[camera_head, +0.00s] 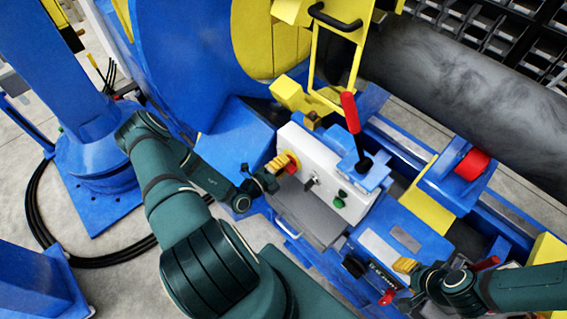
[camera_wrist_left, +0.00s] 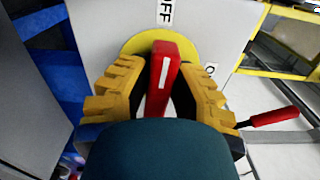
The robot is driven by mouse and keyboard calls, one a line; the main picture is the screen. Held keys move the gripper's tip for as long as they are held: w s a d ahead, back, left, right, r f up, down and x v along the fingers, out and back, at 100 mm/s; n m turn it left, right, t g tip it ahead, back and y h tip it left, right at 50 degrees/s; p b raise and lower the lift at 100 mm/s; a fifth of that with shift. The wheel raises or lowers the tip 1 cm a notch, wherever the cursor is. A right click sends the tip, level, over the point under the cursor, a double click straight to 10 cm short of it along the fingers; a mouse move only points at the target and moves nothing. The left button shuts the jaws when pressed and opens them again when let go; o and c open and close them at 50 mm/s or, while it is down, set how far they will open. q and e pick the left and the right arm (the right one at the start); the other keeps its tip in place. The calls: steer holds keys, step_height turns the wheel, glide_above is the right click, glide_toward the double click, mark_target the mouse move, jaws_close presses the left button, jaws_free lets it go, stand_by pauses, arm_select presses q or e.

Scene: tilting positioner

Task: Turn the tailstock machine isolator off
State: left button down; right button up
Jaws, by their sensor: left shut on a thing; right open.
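The isolator is a red handle (camera_wrist_left: 163,75) with a white line, on a yellow disc (camera_wrist_left: 135,43) on a light panel. In the left wrist view the handle stands nearly upright and its line points roughly toward a label ending in "FF" (camera_wrist_left: 165,12). A second label, partly hidden, starts with "O" (camera_wrist_left: 210,70). My left gripper (camera_wrist_left: 157,90) has its yellow fingers shut on the handle, one on each side. In the head view my left gripper (camera_head: 279,164) is at the grey-white box (camera_head: 325,178), covering most of the isolator (camera_head: 293,162). My right gripper (camera_head: 408,274) is open at the lower right.
A red-tipped lever (camera_head: 350,112) rises just behind the box. Green buttons (camera_head: 340,198) and a small switch (camera_head: 311,181) share the isolator's panel. A yellow frame (camera_head: 335,60) and a large dark cylinder (camera_head: 470,95) stand beyond. Black cables (camera_head: 90,258) lie on the floor at left.

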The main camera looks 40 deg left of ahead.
arm_select(q)
steer(key=shift+w+n, duration=0.1)
steer(key=shift+n, duration=0.3)
steer(key=c, duration=0.8)
jaws_free()
steer(key=s, duration=0.8)
steer(key=s+a, duration=0.1)
steer(key=s, duration=0.3)
